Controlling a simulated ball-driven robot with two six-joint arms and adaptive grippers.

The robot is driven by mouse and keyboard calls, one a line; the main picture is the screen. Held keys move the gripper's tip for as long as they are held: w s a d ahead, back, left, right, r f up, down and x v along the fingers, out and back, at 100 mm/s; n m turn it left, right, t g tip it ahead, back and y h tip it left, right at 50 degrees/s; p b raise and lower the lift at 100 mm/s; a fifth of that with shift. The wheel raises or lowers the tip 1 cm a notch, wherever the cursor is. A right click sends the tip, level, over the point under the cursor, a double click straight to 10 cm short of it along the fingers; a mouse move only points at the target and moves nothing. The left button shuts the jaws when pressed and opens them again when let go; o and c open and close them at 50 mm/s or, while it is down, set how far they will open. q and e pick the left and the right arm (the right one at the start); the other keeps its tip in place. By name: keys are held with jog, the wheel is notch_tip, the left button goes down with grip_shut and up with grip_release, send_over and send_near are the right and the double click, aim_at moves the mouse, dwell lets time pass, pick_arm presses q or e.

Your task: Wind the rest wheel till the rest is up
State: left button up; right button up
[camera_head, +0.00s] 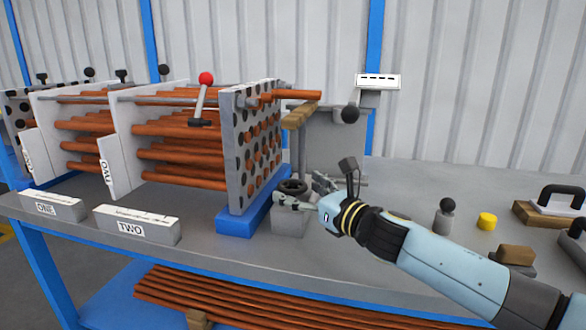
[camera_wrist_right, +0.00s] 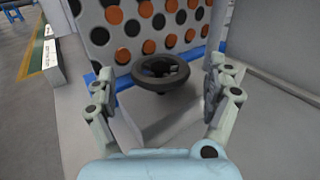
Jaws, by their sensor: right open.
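The rest wheel, a small black handwheel (camera_wrist_right: 160,74), lies flat on a grey block (camera_wrist_right: 165,120) in the right wrist view. In the head view the wheel (camera_head: 293,187) shows partly behind my right gripper, on top of the grey block (camera_head: 289,220). My right gripper (camera_head: 300,192) is open. Its two fingers stand on either side of the wheel in the wrist view (camera_wrist_right: 162,98), apart from its rim as far as I can see. The wooden-topped rest (camera_head: 298,116) stands behind the wheel beside the tube plate. My left gripper does not show.
A perforated tube plate (camera_head: 236,150) with copper tubes stands on a blue foot (camera_head: 235,219) left of the wheel. A red-knobbed lever (camera_head: 206,78) rises behind. Blocks marked ONE (camera_head: 48,208) and TWO (camera_head: 135,226) sit at the front edge.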

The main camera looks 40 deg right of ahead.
jog(key=shift+w+a+f, duration=0.1)
jog(key=shift+w+a, duration=0.05)
jog(key=shift+w, duration=1.2)
jog(key=shift+c, duration=0.4)
jog(key=c, duration=1.1)
